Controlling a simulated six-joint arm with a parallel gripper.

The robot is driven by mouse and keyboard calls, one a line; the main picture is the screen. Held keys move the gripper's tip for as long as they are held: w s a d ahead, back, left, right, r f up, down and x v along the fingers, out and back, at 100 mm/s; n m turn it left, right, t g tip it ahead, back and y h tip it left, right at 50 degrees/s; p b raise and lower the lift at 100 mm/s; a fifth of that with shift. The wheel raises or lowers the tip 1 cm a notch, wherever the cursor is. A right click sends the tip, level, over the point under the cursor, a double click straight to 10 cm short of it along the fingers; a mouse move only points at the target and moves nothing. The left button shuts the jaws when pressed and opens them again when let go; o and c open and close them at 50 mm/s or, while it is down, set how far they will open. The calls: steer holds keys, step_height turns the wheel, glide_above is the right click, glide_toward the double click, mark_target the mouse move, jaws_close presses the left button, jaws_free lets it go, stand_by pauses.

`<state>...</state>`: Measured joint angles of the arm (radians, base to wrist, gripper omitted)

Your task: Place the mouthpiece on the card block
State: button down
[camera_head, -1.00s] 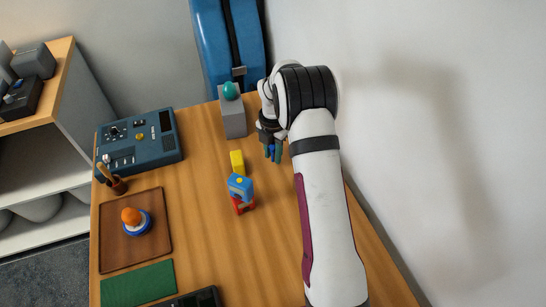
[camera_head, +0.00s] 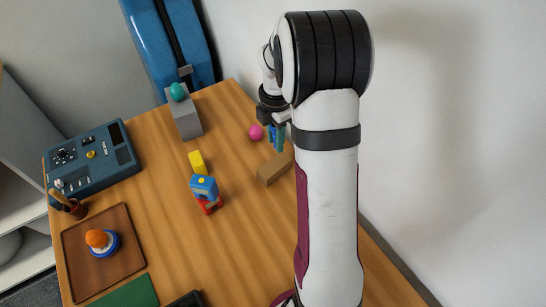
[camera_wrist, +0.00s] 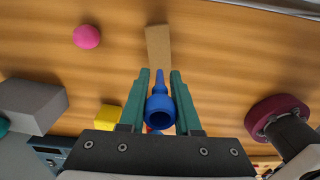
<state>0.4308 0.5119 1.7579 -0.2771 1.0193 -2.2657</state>
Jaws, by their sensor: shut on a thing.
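My gripper (camera_wrist: 160,74) is shut on the blue mouthpiece (camera_wrist: 160,106), which sits between the two teal fingers with its narrow end pointing away from the wrist. In the head view my gripper (camera_head: 277,138) is at the right, and the mouthpiece is mostly hidden by the fingers. The card block (camera_head: 272,170) is a brown block on the table, just in front of my gripper in the head view and partly behind my arm. In the wrist view the card block (camera_wrist: 158,47) lies beyond the fingertips. I see no contact between mouthpiece and block.
A pink ball (camera_head: 255,132) lies left of my gripper. A grey block (camera_head: 186,122) with a teal piece on top (camera_head: 178,92) stands further left. A yellow block (camera_head: 197,162) and a blue-and-red stack (camera_head: 206,192) are nearby. A brown tray (camera_head: 128,222) is at left.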

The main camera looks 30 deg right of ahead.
mark_target(275, 164)
step_height(275, 164, down, 8)
steer(key=shift+r, duration=0.25)
steer(key=c, duration=0.6)
jaws_free()
steer(key=shift+f, duration=0.15)
